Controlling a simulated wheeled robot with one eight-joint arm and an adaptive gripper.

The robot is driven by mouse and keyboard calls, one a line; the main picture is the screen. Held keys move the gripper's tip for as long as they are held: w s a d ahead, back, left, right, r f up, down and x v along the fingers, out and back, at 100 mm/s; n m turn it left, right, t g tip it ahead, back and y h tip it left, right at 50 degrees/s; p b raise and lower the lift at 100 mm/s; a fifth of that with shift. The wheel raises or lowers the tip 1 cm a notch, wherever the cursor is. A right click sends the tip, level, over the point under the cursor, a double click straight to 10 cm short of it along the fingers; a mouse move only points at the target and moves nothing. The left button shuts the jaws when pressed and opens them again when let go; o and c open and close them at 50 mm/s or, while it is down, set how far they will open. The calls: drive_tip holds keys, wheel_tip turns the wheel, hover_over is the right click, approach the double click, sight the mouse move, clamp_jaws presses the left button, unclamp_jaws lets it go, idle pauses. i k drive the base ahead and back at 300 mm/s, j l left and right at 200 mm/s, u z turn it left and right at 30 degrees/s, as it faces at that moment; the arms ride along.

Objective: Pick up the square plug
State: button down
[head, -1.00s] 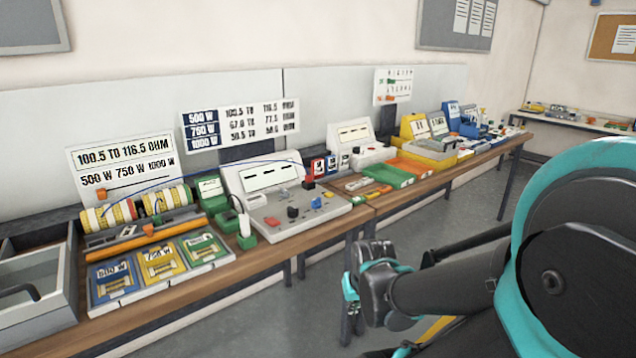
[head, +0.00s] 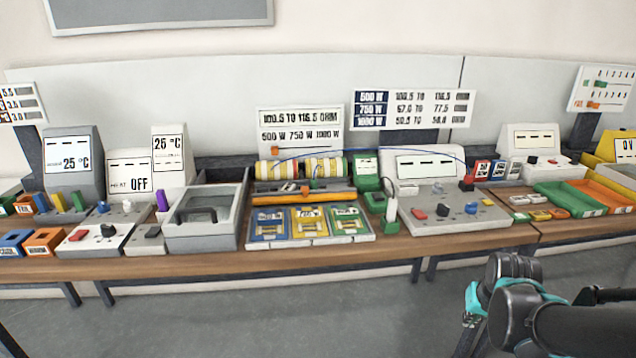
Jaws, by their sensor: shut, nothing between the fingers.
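I cannot tell for sure which part is the square plug at this size. A small red block (head: 467,184) with a blue wire running to it stands at the back right of the grey meter console (head: 455,217).
The wooden bench (head: 330,259) runs across the view. A grey lidded box (head: 203,236), a tray of coloured cards (head: 310,240), wire spools (head: 322,168) and a green stand (head: 367,181) stand left of the console. The floor (head: 240,310) in front is clear.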

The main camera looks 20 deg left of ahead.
sight(468, 179)
drive_tip(key=i+l+u, duration=0.15)
drive_tip(key=u, duration=0.3)
drive_tip(key=i+l+u, duration=0.2)
drive_tip(key=u, duration=0.2)
drive_tip(key=i+l+u, duration=0.1)
drive_tip(key=l+u, duration=0.15)
drive_tip(key=u, duration=0.2)
drive_tip(key=l+z, duration=0.2)
drive_tip(key=z, duration=0.2)
drive_tip(key=l+z, duration=0.2)
drive_tip(key=z, duration=0.2)
